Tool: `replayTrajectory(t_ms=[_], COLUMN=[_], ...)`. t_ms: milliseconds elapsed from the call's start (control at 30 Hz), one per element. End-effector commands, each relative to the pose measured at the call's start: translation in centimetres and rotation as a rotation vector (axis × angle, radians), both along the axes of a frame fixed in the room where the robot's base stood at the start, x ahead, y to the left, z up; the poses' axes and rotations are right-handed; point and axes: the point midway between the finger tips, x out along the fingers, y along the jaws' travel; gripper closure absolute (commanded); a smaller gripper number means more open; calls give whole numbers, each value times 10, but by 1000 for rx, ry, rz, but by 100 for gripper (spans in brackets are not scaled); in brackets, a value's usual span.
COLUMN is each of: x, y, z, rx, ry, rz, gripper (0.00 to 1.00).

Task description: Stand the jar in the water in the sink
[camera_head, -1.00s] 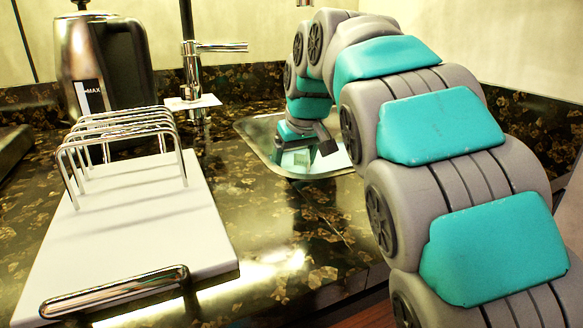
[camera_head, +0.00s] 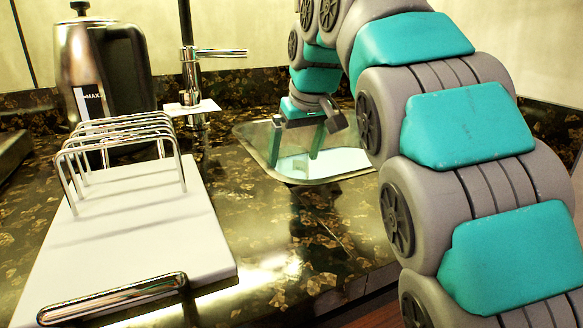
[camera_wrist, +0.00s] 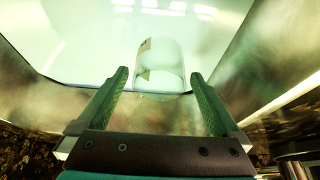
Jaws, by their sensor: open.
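The sink (camera_head: 335,176) is set into the dark counter, its pale water (camera_head: 342,161) showing inside; the water fills much of the wrist view (camera_wrist: 90,45). The jar (camera_wrist: 160,55) is a clear, faint, rounded shape in the water, with a small pale patch at its upper left. I cannot tell surely whether it is upright or tilted. My gripper (camera_head: 294,158) points down over the sink, its green fingers spread. In the wrist view my gripper (camera_wrist: 160,74) is open, with the jar in line with the gap and apart from both fingers. I cannot make out the jar in the head view.
A chrome tap (camera_head: 215,52) rises behind the sink. A metal kettle (camera_head: 88,65) stands at the back left. A wire rack (camera_head: 120,138) stands on a white board with a chrome handle (camera_head: 115,297) at left. The counter before the sink is clear.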

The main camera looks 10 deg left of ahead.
Motion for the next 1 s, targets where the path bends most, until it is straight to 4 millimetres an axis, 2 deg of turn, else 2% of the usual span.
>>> replayTrajectory(t_ms=[200,400,1000], x=[-9,-15,-18], y=[-8,-12,-14], z=[32,50,55], rx=[1,2,0], ry=[-3,-4,1], rz=[-1,0,-1], gripper=[0,0,0])
